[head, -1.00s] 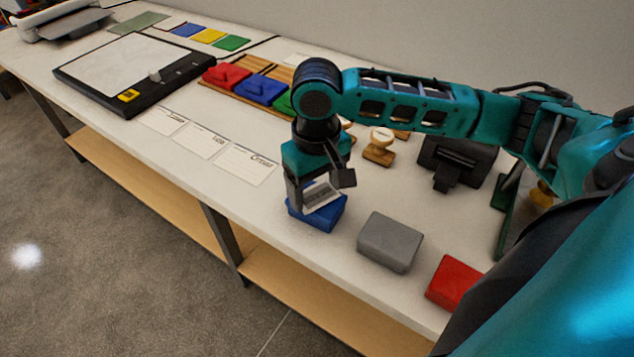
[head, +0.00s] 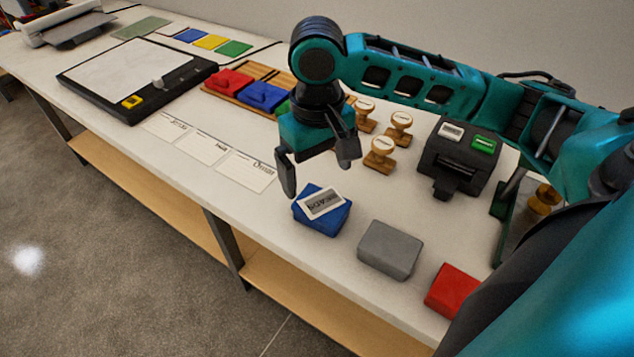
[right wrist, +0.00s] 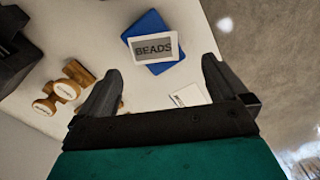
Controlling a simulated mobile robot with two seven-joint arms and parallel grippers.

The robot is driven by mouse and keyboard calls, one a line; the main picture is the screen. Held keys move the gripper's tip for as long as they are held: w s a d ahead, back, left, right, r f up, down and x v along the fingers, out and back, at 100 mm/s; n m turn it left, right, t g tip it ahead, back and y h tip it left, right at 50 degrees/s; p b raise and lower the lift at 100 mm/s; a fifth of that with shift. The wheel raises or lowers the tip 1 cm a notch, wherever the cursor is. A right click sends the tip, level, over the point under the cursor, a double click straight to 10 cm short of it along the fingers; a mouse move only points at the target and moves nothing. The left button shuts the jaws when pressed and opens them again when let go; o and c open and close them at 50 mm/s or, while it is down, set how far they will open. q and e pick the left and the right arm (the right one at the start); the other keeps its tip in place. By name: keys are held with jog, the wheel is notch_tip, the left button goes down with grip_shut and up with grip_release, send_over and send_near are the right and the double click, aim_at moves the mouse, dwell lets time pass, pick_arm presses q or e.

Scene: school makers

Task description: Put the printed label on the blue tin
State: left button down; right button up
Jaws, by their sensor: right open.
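The blue tin (head: 322,222) stands on the table near its front edge. The printed label (head: 321,203), a white card with a grey panel, lies on the tin's lid at an angle. My right gripper (head: 318,178) is open and empty, above the tin and apart from the label. Its spread fingers (right wrist: 160,85) show in the right wrist view with nothing between them. My left gripper is not in view.
A grey tin (head: 390,249) and a red tin (head: 453,291) stand to the right of the blue one. Wooden stamps (head: 381,155) and a black label printer (head: 458,157) are behind.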

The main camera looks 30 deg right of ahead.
notch_tip(320, 180, up, 5)
jog(key=shift+r+p, duration=0.1)
jog(key=shift+p, duration=0.35)
dwell(0.3)
